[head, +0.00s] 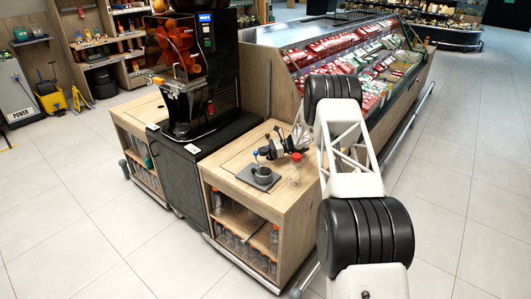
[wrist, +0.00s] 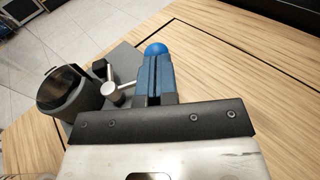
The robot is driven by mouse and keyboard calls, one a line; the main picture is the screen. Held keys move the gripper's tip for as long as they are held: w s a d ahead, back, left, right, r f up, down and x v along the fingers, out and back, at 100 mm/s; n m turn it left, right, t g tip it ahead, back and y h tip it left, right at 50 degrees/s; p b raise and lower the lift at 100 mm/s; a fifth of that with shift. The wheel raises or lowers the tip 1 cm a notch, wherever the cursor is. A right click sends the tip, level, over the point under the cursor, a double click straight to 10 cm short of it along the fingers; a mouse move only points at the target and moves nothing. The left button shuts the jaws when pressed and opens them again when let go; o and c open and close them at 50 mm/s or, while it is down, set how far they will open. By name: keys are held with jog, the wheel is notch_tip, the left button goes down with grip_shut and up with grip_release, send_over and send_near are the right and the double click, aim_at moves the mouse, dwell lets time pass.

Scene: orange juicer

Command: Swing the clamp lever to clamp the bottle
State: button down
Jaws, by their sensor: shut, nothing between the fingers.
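The clamp (head: 263,172) is a dark round holder on a grey base plate on the wooden counter. In the wrist view its dark ring-shaped holder (wrist: 62,92) is at left, with a metal lever pivot (wrist: 113,92) beside it. My gripper (wrist: 154,70) is shut and empty, low beside the lever. In the head view my gripper (head: 266,154) is above the clamp's right side. A clear bottle with a red cap (head: 296,157) stands right of the clamp.
A black juicer (head: 190,75) stands at left on a dark cabinet. Bottles fill the shelf (head: 240,240) under the counter. A refrigerated display case (head: 350,60) is behind. The counter's front right top is mostly clear.

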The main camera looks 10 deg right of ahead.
aim_at(255, 152)
jog(key=shift+a, duration=1.15)
jog(key=shift+s+a, duration=0.1)
jog(key=shift+a, duration=0.5)
jog(key=shift+s+a, duration=0.1)
jog(key=shift+a, duration=0.15)
jog(key=w+d, duration=0.2)
jog(key=d, duration=0.2)
jog(key=w+d+r, duration=0.1)
jog(key=w+d, duration=0.2)
jog(key=w+d+r, duration=0.1)
jog(key=w+d, duration=0.2)
jog(key=d, duration=0.1)
jog(key=shift+w+d, duration=0.1)
jog(key=shift+d, duration=0.2)
